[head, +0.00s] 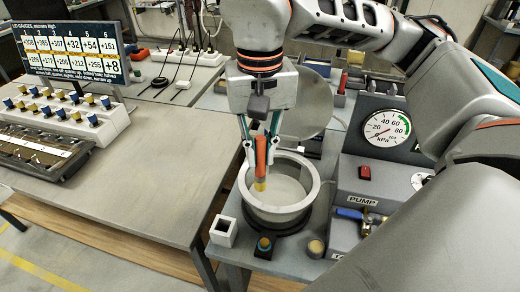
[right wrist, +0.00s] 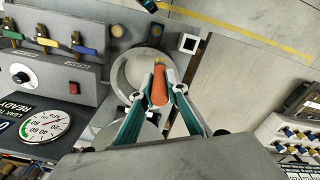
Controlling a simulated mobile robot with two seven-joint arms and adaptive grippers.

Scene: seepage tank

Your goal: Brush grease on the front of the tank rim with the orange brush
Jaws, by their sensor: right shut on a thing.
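The tank (head: 308,196) is a round light-grey ring with an open top on the bench. It also shows in the right wrist view (right wrist: 120,73). My right gripper (head: 260,152) is shut on the orange brush (head: 261,163). The brush is nearly upright with its yellowish tip pointing down. In the head view the tip appears over the tank's opening, inside the left part of the rim. I cannot tell whether it touches anything. The brush also shows between the fingers in the right wrist view (right wrist: 159,86). My left gripper is not in view.
A white square holder (head: 223,231), a dark stand with a blue ring (head: 264,246) and a tan knob (head: 316,248) sit in front of the tank. The pump box (head: 365,185) and pressure gauge (head: 387,128) stand right. The left table (head: 150,170) has clear room.

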